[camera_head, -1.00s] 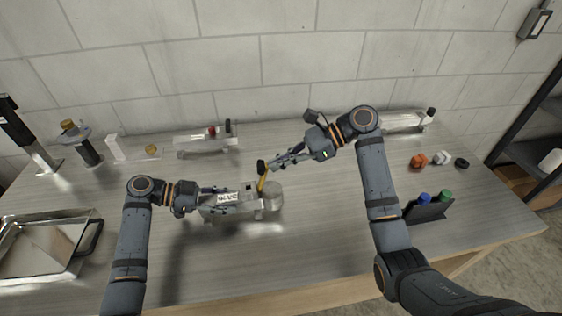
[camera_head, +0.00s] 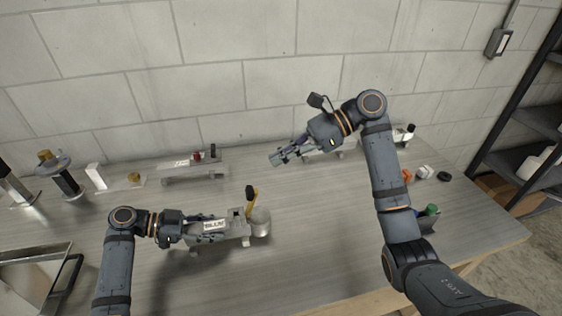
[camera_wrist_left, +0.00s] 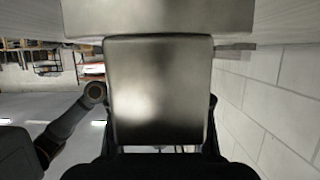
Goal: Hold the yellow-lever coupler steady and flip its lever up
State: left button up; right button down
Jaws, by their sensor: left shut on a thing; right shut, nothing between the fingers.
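The yellow-lever coupler (camera_head: 238,229) lies on the workbench in the head view, its rounded metal end to the right. Its yellow lever (camera_head: 252,205) with a black tip stands up, close to upright. My left gripper (camera_head: 208,229) is shut on the coupler's body at its left part. In the left wrist view the coupler's metal body (camera_wrist_left: 160,95) fills the middle, between the fingers. My right gripper (camera_head: 276,158) is shut and empty, in the air above and to the right of the lever, apart from it.
Another coupler with a red part (camera_head: 190,168) lies behind on the bench, and a further one (camera_head: 335,150) is partly behind my right arm. A metal tray (camera_head: 30,275) is at left. Small orange, white and black parts (camera_head: 424,173) lie at right.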

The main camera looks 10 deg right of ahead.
pick_arm(q)
jog(key=shift+r, duration=0.1)
jog(key=o, duration=1.4)
jog(key=shift+a, duration=0.15)
